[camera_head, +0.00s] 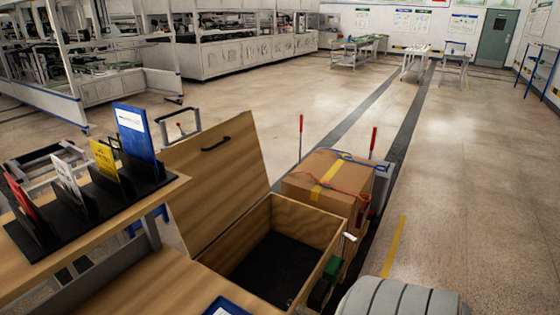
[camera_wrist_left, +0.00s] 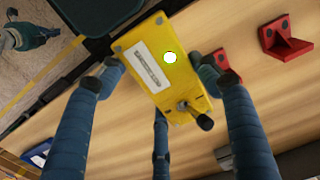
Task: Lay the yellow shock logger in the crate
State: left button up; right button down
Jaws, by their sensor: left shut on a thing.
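The yellow shock logger (camera_wrist_left: 178,92) shows in the left wrist view, with a white label, a bright round spot and a dark knob at one end. My left gripper (camera_wrist_left: 160,78) is shut on it, with blue fingers on both sides and another below. A wooden surface lies behind it. In the head view the open wooden crate (camera_head: 312,222) stands at bottom centre, its lid (camera_head: 215,170) raised on the left. Its visible dark floor looks bare; the near part is cut off by the frame. Neither the logger nor my grippers show in the head view.
A strapped cardboard box (camera_head: 328,180) stands behind the crate. A black rack (camera_head: 90,205) with upright coloured cards stands on a wooden shelf at left. Red brackets (camera_wrist_left: 287,37) sit on the wooden surface in the wrist view. Open floor lies beyond.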

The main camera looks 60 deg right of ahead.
aim_at(299, 274)
jog(key=l, duration=0.6)
jog(key=l+z, duration=0.15)
jog(key=l, duration=0.4)
jog(key=i+l, duration=0.1)
jog(key=l, duration=0.45)
jog(key=l+z, duration=0.1)
jog(key=l, duration=0.5)
jog(key=i+l, duration=0.15)
jog(key=l, duration=0.4)
jog(key=l+z, duration=0.15)
jog(key=l, duration=0.45)
jog(key=i+l, duration=0.15)
jog(key=l, duration=0.4)
jog(key=i+l+z, duration=0.1)
jog(key=l, duration=0.45)
